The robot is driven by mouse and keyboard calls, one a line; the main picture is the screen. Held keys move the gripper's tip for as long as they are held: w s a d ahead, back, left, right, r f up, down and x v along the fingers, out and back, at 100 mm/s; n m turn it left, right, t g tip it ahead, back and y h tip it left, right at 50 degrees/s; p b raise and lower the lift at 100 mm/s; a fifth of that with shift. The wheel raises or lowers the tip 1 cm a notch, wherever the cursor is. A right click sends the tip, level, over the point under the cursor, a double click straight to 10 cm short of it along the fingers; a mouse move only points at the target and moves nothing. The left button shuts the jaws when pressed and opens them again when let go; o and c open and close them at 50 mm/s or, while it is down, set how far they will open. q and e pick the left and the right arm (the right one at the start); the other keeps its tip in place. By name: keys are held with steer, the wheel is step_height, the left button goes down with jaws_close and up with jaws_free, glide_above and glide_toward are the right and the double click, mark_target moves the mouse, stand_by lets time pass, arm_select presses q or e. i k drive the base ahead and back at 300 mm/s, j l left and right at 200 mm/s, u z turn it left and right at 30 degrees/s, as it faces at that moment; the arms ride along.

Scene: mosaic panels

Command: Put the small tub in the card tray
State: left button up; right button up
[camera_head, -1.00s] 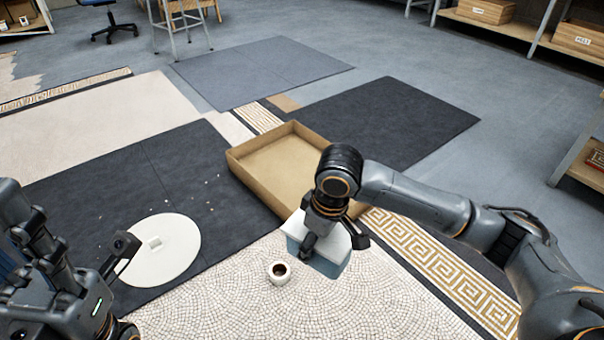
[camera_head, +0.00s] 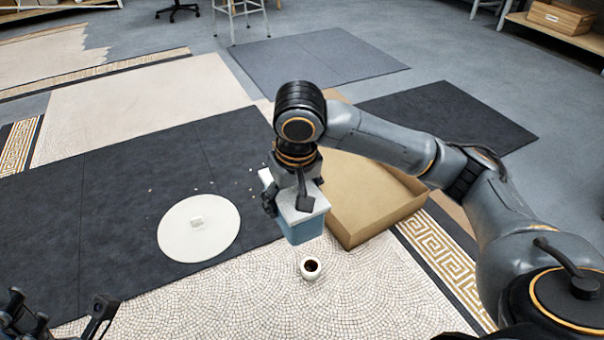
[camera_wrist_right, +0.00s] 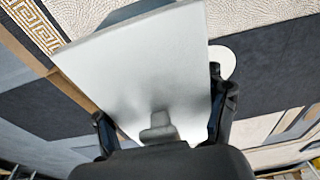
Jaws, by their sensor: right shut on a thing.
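The small tub is blue with a white lid (camera_head: 300,203). My right gripper (camera_head: 290,196) is shut on it and holds it upright, above the floor in the head view. The lid also fills the middle of the right wrist view (camera_wrist_right: 140,70), with a finger on each side. The card tray (camera_head: 378,226) is a shallow brown open box just right of the tub. My arm hides its far left part; the inside that shows is empty. My left gripper (camera_head: 62,318) is at the bottom left, partly cut off, fingers apart and empty.
A white cup with dark contents (camera_head: 311,268) stands on the mosaic panel just below the tub. A white round disc (camera_head: 185,240) with a small pale block on it lies on the dark mat (camera_head: 110,200) at left. Small pale chips lie near it.

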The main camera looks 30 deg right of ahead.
mark_target(354, 206)
steer(key=i+l+u, duration=0.1)
steer(key=l+u, duration=0.25)
steer(key=l, duration=0.35)
steer(key=l+u, duration=0.35)
steer(key=l, duration=0.3)
steer(key=l+u, duration=0.35)
steer(key=l, duration=0.8)
steer(key=k+l, duration=0.15)
steer(key=l, duration=0.75)
steer(key=k+l, duration=0.15)
steer(key=l, duration=0.3)
steer(key=u, duration=0.05)
